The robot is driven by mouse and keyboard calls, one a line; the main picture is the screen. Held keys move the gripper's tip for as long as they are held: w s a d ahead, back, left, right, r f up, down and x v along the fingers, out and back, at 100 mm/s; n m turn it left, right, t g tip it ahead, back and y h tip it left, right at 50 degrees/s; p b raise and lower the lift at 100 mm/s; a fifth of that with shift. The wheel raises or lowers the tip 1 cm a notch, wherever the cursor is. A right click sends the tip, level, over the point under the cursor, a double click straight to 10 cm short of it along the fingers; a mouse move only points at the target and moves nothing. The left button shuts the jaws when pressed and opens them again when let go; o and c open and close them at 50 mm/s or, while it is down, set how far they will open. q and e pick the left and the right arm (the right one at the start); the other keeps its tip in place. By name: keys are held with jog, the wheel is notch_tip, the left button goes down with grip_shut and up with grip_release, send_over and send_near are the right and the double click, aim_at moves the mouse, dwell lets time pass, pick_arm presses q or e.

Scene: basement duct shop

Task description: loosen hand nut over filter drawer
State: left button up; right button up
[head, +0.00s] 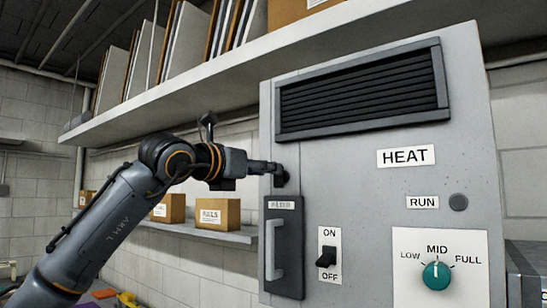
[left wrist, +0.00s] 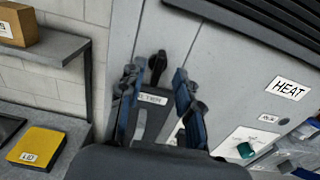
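The filter drawer (head: 290,262) is a dark panel with a pale upright handle and a FILTER label, low on the left side of the grey heater cabinet. In the left wrist view the drawer (left wrist: 152,112) shows between my fingers. A black hand nut (left wrist: 157,64) stands just above its label. My left gripper (head: 279,175) is at the cabinet just above the drawer and hides the nut in the head view. In the left wrist view my gripper (left wrist: 156,82) has its fingers apart, one on each side of the nut, with gaps visible. My right gripper is not in view.
The cabinet face (head: 350,190) has a vent, an ON/OFF switch (head: 326,257), a RUN lamp (head: 458,202) and a green MID dial (head: 437,276). A long shelf (head: 240,75) overhangs my left arm. A lower shelf (head: 215,233) with cardboard boxes is behind it.

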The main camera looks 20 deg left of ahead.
aim_at(280, 176)
pick_arm(q)
jog(key=p+x, duration=0.1)
jog(key=x, duration=0.2)
jog(key=shift+w+d, duration=0.15)
jog(key=shift+w, duration=0.25)
grip_shut()
